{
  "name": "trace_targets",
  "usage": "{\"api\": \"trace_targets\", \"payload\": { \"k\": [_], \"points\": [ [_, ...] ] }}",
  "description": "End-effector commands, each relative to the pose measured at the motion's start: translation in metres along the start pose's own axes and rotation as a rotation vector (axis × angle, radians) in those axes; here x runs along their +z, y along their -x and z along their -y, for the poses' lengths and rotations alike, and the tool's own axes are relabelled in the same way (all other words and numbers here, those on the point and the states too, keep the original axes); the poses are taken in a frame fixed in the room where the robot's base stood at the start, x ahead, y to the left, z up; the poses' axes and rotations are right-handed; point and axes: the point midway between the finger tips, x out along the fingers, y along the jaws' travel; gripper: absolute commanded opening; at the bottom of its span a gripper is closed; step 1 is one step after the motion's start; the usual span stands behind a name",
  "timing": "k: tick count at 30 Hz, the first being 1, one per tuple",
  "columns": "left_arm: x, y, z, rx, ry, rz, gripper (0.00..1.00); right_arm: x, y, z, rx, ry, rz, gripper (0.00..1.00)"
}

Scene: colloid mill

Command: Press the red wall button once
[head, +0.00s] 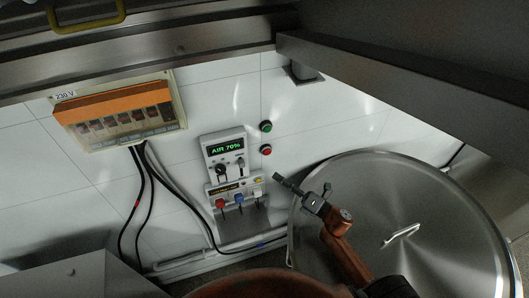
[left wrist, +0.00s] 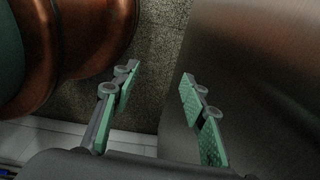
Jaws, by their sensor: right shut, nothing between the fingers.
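The red wall button (head: 265,150) is on the white tiled wall in the head view, just below a green button (head: 265,126). My right gripper (head: 279,180) is shut and empty. In the picture its tips lie a little below and right of the red button; they look apart from it, but the exact depth gap is hard to tell. My left gripper (left wrist: 155,105) shows only in the left wrist view; its green-padded fingers are spread wide with nothing between them.
A control box reading AIR 70% (head: 226,150) is left of the buttons, with coloured connectors below. An orange-covered breaker box (head: 117,108) hangs further left. A large round steel lid (head: 430,215) stands at right. A steel beam (head: 400,70) crosses the upper right.

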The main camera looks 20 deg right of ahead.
Motion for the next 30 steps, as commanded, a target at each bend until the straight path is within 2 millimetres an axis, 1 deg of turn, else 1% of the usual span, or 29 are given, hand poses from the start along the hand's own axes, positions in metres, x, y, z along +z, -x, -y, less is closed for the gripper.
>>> {"api": "trace_targets", "payload": {
  "k": [2, 5, 12, 14, 17, 21, 26, 30],
  "points": [
    [0.004, 0.0, 0.0, 0.0, 0.0, 0.004, 0.4, 0.002, 0.0, 0.001, -0.001, 0.0, 0.003, 0.0],
    [-0.002, -0.001, 0.001, -0.001, -0.001, -0.003, 0.4, 0.004, -0.004, 0.004, -0.001, 0.001, 0.004, 0.0],
    [-0.042, -0.004, 0.004, -0.004, -0.009, -0.055, 0.4, 0.017, -0.029, 0.016, 0.001, 0.0, 0.002, 0.0],
    [-0.045, -0.006, 0.004, -0.004, -0.01, -0.059, 0.4, 0.02, -0.036, 0.021, 0.001, 0.0, 0.001, 0.0],
    [-0.043, -0.008, 0.004, -0.004, -0.01, -0.056, 0.4, 0.025, -0.047, 0.026, 0.0, 0.0, 0.001, 0.0],
    [-0.03, -0.015, 0.003, -0.003, -0.007, -0.04, 0.4, 0.031, -0.059, 0.034, 0.001, 0.001, 0.0, 0.0],
    [-0.015, -0.019, 0.002, -0.002, -0.004, -0.02, 0.4, 0.036, -0.067, 0.037, 0.001, 0.0, 0.0, 0.0],
    [-0.012, -0.019, 0.002, -0.003, -0.004, -0.017, 0.4, 0.037, -0.07, 0.038, 0.001, -0.001, 0.0, 0.0]
  ]
}}
